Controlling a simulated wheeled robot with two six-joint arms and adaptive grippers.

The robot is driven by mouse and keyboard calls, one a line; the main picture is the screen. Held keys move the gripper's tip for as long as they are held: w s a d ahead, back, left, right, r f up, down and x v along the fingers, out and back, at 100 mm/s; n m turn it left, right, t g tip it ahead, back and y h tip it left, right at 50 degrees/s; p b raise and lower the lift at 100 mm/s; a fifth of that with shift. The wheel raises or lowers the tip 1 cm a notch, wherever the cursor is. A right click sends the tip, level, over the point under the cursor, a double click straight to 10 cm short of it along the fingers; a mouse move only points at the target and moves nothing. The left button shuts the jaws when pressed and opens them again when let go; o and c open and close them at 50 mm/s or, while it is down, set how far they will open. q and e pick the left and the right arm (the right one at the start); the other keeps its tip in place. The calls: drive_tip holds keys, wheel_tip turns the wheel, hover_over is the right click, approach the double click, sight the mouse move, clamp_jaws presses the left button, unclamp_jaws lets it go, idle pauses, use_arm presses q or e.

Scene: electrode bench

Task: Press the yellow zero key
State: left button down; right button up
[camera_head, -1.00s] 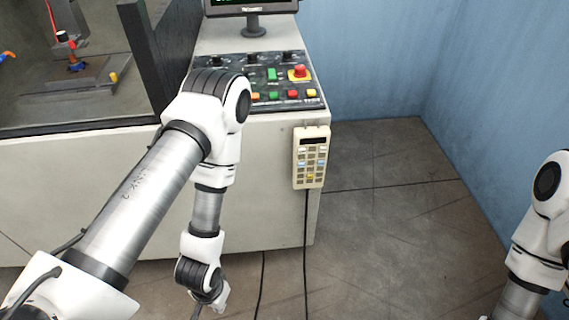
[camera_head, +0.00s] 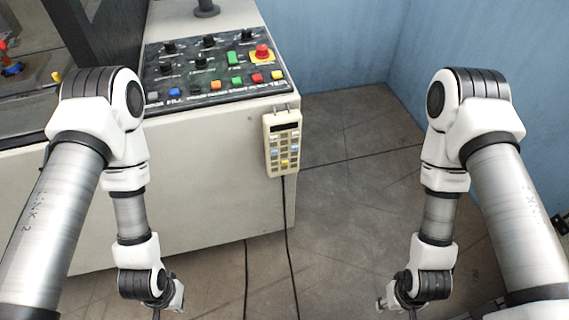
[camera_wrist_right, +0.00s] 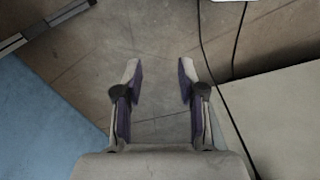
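A beige handheld keypad (camera_head: 269,150) hangs upright on the front corner of the machine, with a dark display at its top. Its small keys are pale, blue and yellow; a yellow key (camera_head: 284,163) is near the bottom, its label too small to read. My right gripper (camera_wrist_right: 160,75) is open and empty in the right wrist view, above bare floor. In the head view it is low, right of the keypad and apart from it. My left gripper (camera_head: 172,305) is low on the left, in front of the machine, its fingers too small to read.
The machine's sloping panel (camera_head: 215,97) has coloured buttons, a red emergency stop (camera_head: 262,52) and another yellow button (camera_head: 277,75). A black cable (camera_head: 288,230) hangs from the keypad to the floor. A blue wall (camera_head: 345,40) stands behind. Floor (camera_head: 345,200) right of the machine is clear.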

clamp_jaws()
idle(1.3)
